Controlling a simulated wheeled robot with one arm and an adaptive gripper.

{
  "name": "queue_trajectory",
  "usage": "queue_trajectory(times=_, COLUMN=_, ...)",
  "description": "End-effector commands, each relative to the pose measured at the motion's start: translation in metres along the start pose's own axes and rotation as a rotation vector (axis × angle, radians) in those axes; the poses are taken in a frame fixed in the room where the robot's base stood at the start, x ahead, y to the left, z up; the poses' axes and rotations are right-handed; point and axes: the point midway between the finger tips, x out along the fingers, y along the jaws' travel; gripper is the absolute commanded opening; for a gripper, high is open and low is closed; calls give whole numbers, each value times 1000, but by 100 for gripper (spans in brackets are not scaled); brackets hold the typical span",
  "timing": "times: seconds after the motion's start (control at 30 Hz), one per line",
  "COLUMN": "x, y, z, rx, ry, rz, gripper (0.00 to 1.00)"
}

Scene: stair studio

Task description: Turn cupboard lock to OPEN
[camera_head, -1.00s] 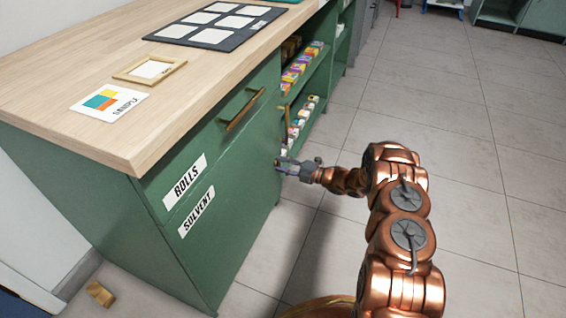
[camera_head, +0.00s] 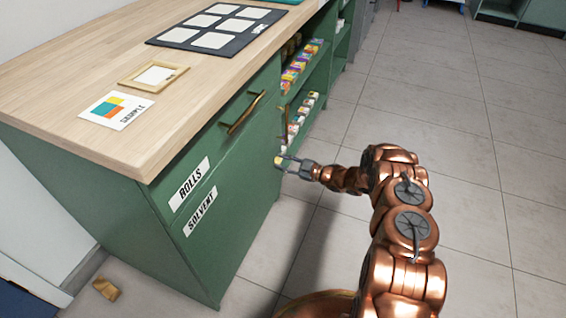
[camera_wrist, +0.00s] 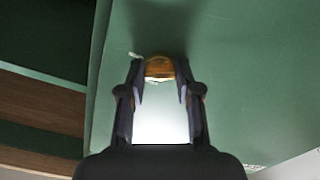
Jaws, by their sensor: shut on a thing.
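The green cupboard (camera_head: 235,240) has a door labelled SOLVENT (camera_head: 201,211) below a drawer labelled ROLLS (camera_head: 188,183). My gripper (camera_head: 282,163) reaches the right edge of the door front, level with the labels. In the wrist view my gripper (camera_wrist: 160,78) has its two dark fingers closed on a round brass lock knob (camera_wrist: 159,66), which sits against the green door face. The fingers partly cover the knob. No OPEN marking is legible, so the lock's turned position cannot be told.
A brass bar handle (camera_head: 243,112) sticks out from the drawer above my gripper. Open shelves (camera_head: 300,95) with small colourful boxes stand just beyond. The wooden worktop (camera_head: 60,75) holds a sample card and frames. The tiled floor (camera_head: 450,130) to the right is clear.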

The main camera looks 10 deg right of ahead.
Motion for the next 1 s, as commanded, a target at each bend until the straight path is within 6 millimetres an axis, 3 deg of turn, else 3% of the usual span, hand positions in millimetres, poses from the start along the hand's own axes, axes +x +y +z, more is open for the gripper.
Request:
queue_trajectory(times=0.5, x=0, y=0, z=1, rx=374, ry=-1, rz=2, gripper=0)
queue_trajectory(times=1.0, x=0, y=0, z=0, rx=467, ry=-1, rz=2, gripper=0)
